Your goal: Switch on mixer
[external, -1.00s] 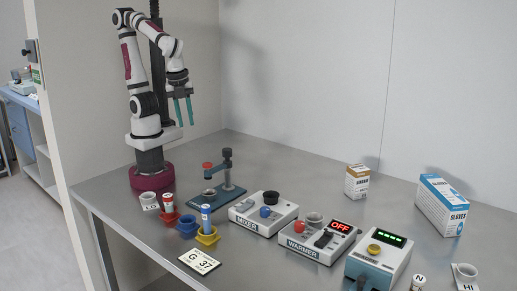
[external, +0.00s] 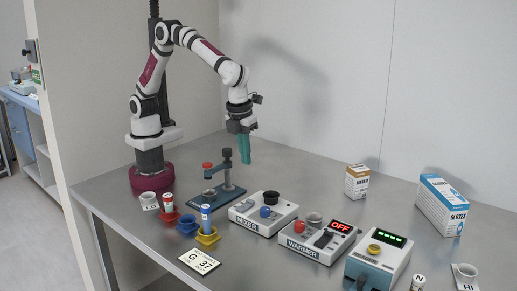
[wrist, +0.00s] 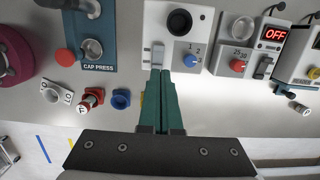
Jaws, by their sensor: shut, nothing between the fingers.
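The mixer (external: 263,226) is a pale box with its name on the front, standing on the table right of the cap press. It has a black round holder (external: 271,197), a blue knob (external: 265,212) and a light switch on its left part. In the wrist view, the mixer (wrist: 204,22) shows its light switch (wrist: 157,55) just beyond my fingertips and the blue knob (wrist: 191,61) to their right, by the numbers 1, 2 and 3. My gripper (external: 245,162) is shut and empty, pointing down, above the table and apart from the mixer.
The cap press (external: 217,192) stands left of the mixer. The warmer (external: 316,243), its display reading OFF, stands to the right, then a device with a green display (external: 381,255). Coloured cups, including a yellow one (external: 207,238), sit in front. Boxes (external: 442,204) stand behind.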

